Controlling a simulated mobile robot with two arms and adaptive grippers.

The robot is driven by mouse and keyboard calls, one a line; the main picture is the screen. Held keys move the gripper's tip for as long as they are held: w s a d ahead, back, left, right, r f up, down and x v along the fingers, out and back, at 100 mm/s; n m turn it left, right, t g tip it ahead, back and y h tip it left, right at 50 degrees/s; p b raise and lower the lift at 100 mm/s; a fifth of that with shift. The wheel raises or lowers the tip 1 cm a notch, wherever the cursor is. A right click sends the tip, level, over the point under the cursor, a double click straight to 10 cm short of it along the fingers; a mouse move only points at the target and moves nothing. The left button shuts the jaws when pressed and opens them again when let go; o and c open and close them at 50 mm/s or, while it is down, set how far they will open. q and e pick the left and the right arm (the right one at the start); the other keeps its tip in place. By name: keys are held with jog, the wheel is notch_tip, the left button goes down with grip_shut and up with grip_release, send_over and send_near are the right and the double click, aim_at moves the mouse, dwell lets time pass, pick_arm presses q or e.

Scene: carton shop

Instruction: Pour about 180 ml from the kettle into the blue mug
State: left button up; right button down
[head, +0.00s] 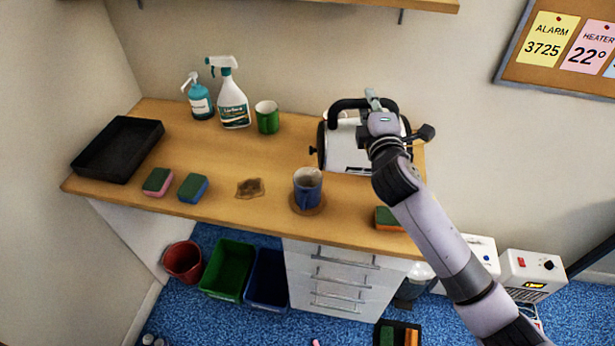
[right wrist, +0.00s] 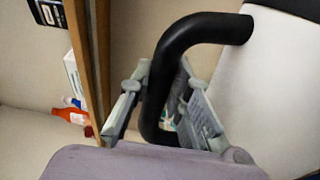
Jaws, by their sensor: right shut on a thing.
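The kettle (head: 347,153) is white with black trim and a black handle, at the back right of the wooden counter. My right gripper (head: 374,102) is shut around the black handle, which also shows between its fingers in the right wrist view (right wrist: 178,60). I cannot tell whether the kettle touches the counter; my arm hides part of it. The blue mug (head: 306,192) stands upright on a round brown coaster (head: 308,210) near the front edge, left of and in front of the kettle. My left gripper is not in view.
A green mug (head: 267,118), a spray bottle (head: 233,105) and a pump bottle (head: 200,103) stand at the back. A black tray (head: 118,150) is at the left. Sponges (head: 193,187) and a brown stain (head: 250,188) lie near the front. Another sponge (head: 388,219) lies right of the blue mug.

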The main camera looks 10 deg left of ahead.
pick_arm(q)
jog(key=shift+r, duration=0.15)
pick_arm(e)
jog(key=shift+a+r, duration=0.1)
jog(key=shift+r, duration=0.25)
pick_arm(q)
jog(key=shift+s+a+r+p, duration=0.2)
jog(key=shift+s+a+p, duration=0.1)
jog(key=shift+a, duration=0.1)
pick_arm(e)
jog(key=shift+s+a+r+n, duration=0.1)
jog(key=shift+a+n, duration=0.2)
